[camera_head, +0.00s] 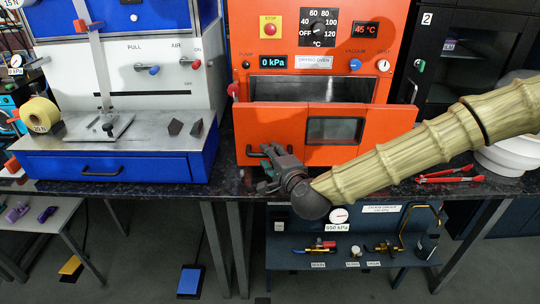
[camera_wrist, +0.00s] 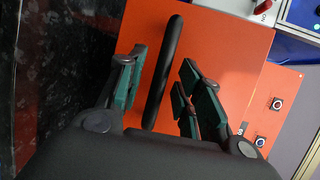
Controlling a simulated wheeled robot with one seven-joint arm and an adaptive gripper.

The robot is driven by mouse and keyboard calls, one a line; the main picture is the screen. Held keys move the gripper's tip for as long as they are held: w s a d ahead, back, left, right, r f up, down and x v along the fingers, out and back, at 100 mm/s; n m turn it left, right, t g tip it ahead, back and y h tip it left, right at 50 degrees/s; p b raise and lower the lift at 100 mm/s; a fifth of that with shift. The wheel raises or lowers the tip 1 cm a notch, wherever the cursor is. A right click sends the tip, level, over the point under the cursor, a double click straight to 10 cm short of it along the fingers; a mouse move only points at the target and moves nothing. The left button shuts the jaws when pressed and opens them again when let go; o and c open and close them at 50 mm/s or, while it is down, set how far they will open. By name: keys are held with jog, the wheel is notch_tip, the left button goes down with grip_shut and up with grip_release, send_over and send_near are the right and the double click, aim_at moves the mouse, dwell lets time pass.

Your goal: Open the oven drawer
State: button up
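The orange drying oven (camera_head: 312,82) stands on the bench in the head view. Its wide orange front panel (camera_head: 375,124), with a dark window, sits forward of the body, and a grey opening (camera_head: 340,89) shows above its top edge. A black bar handle (camera_head: 255,154) is on the panel's left part, partly hidden by my gripper (camera_head: 266,174). In the wrist view the handle (camera_wrist: 163,75) runs between the two green-padded fingers of my gripper (camera_wrist: 160,88). The fingers are open, with gaps on both sides of the bar. Contact is not visible.
A blue and white press (camera_head: 120,140) with a blue drawer stands left of the oven. Red tongs (camera_head: 450,174) and white round dishes (camera_head: 510,155) lie on the right of the dark bench. A shelf with gas fittings (camera_head: 350,262) is below.

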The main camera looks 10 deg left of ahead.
jog(key=v, duration=1)
jog(key=shift+s+d, duration=0.2)
jog(key=shift+s, duration=0.15)
jog(key=s+d+f+n+g+h+p, duration=0.1)
jog(key=s+d+f+n+g, duration=0.15)
jog(key=s+f, duration=0.45)
jog(key=s+d+f+n+g+h+p, duration=0.1)
jog(key=s+d+f+n+g+p, duration=0.15)
jog(key=f, duration=0.85)
jog(key=s+d+f+n+g+h+p, duration=0.1)
jog(key=s+d+f+n+g, duration=0.15)
jog(key=s+f, duration=0.4)
jog(key=s+d+f+n+g+h+p, duration=0.1)
jog(key=s+d+f+n+g+h, duration=0.1)
jog(key=s+d+f, duration=0.4)
jog(key=s+d+f+n+g+h+p, duration=0.2)
jog(key=s+d+f, duration=0.4)
jog(key=s+d, duration=0.5)
jog(key=shift+d+n+g+h, duration=0.55)
jog(key=shift+d+g, duration=0.15)
jog(key=shift+g, duration=0.45)
